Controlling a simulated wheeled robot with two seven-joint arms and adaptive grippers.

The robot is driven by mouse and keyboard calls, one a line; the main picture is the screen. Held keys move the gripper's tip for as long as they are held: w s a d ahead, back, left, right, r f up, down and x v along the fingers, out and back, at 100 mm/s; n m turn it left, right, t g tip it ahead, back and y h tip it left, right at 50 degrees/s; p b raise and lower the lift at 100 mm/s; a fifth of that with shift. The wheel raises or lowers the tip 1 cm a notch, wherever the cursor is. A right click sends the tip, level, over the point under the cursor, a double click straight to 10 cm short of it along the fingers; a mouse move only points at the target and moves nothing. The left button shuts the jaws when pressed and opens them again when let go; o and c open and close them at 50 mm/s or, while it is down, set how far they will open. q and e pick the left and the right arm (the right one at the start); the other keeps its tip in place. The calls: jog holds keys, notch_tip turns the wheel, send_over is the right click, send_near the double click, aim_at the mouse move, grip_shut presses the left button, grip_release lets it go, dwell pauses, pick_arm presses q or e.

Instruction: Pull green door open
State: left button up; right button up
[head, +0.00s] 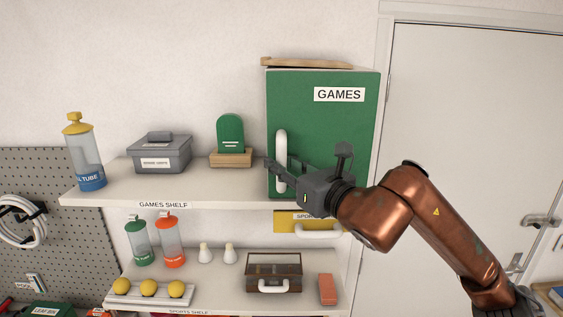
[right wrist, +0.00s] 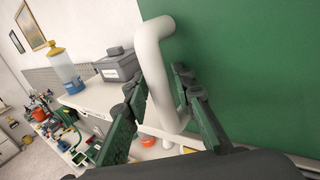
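The green door (head: 330,110) labelled GAMES stands closed at the back, above the shelf, with a white vertical bar handle (head: 281,150) near its left edge. In the right wrist view the handle (right wrist: 160,70) runs between the fingers, with the green door panel (right wrist: 250,70) behind and to the right. My right gripper (head: 281,169) is at the lower part of the handle; its fingers (right wrist: 160,110) are spread, one on each side of the bar, with visible gaps. Contact cannot be made out. My left gripper is not in view.
The games shelf (head: 110,193) holds a grey box (head: 160,153), a tube (head: 84,155) and a small green item (head: 230,135) left of the door. A yellow drawer front (head: 290,222) sits below. A white room door (head: 470,130) is at the right.

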jog(key=shift+c, duration=0.5)
grip_shut()
jog(key=shift+s, duration=0.1)
